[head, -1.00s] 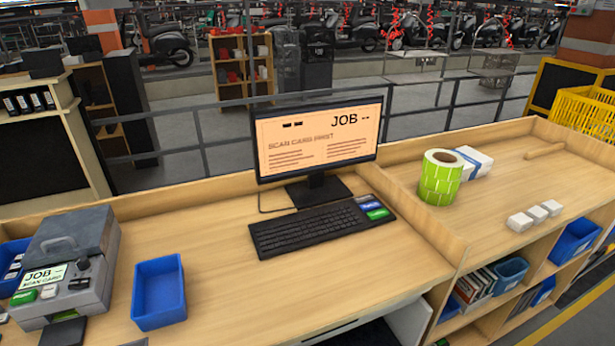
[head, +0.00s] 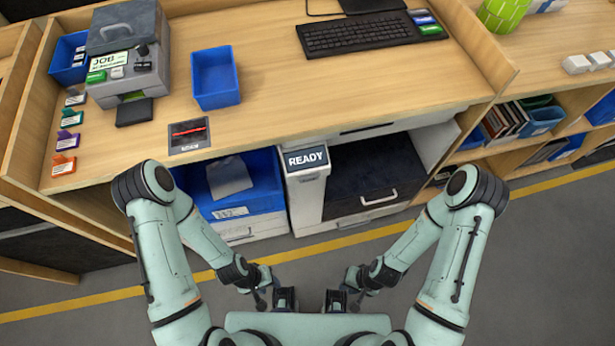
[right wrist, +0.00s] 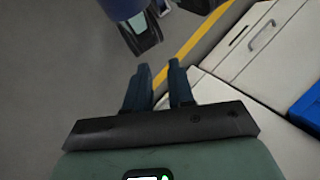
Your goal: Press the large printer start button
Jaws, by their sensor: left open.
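A white machine (head: 309,200) stands under the desk, with a dark display (head: 306,159) reading READY at its top. A grey desktop printer (head: 138,50) stands on the desk at upper left; its panel has a JOB label and a green button (head: 96,77). I cannot make out a start button on the white machine. My left gripper (head: 285,298) is open, low in front of my body, away from both machines. My right gripper (head: 336,300) is just right of it; in the right wrist view its fingers (right wrist: 160,68) are apart with nothing between them.
The desk (head: 270,100) holds a blue tray (head: 215,78), a scanner pad (head: 189,134), a keyboard (head: 360,34) and several coloured stamps at the left. A blue bin (head: 245,198) sits left of the white machine, a dark-topped drawer unit (head: 375,180) right. The floor (head: 90,325) before the desk is clear.

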